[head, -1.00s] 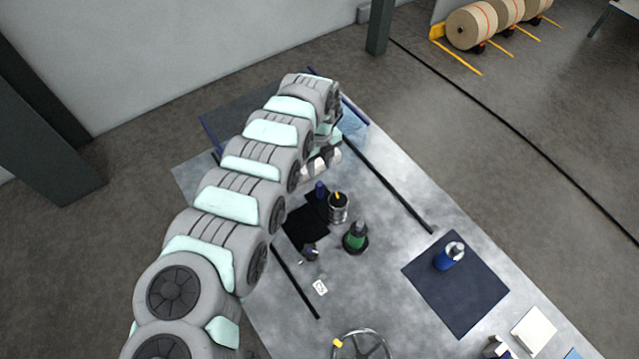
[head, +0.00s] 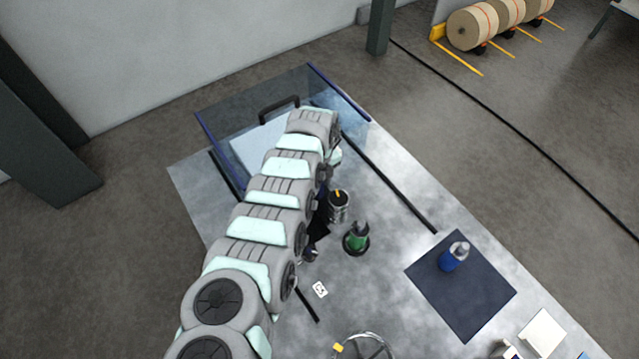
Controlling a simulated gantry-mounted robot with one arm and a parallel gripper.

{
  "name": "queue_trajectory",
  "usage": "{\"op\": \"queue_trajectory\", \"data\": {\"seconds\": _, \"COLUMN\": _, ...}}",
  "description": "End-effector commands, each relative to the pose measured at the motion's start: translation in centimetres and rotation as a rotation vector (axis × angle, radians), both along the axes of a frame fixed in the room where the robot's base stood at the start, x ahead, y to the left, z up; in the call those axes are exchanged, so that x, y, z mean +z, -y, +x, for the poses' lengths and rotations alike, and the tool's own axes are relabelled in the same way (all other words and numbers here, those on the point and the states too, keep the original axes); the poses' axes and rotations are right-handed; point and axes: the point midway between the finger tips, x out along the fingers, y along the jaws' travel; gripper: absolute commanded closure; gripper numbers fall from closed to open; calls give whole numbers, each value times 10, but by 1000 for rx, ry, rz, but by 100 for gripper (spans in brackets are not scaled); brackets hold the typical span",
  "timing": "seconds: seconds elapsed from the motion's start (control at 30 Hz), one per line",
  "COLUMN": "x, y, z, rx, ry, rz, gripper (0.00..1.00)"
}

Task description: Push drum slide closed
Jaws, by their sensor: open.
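A clear panel with blue side edges (head: 203,128) stands at the far end of the grey table, with a black handle (head: 279,110) on it. I take this to be the drum slide. Two dark rails run along the table, the right rail (head: 390,182) in plain view and the left one partly behind my arm. My arm reaches across the table, its end in front of the panel's right part and right of the handle. My gripper (head: 334,156) shows only in part below the last link and is open. I cannot tell whether it touches the panel.
A dark can with a yellow mark (head: 338,205) and a green-topped item on a black base (head: 356,240) stand close right of my arm. A blue bottle (head: 453,257) is on a dark mat (head: 462,305). A wheel (head: 362,347) is at the front.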

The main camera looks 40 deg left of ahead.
Motion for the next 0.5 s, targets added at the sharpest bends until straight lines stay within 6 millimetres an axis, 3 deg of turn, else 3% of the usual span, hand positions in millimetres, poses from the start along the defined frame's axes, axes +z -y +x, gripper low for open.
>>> {"op": "queue_trajectory", "data": {"seconds": 0.07, "x": 0, "y": 0, "z": 0, "rx": 0, "ry": 0, "rz": 0, "gripper": 59}}
{"op": "queue_trajectory", "data": {"seconds": 0.5, "x": 0, "y": 0, "z": 0, "rx": 1, "ry": 0, "rz": 0, "gripper": 95}}
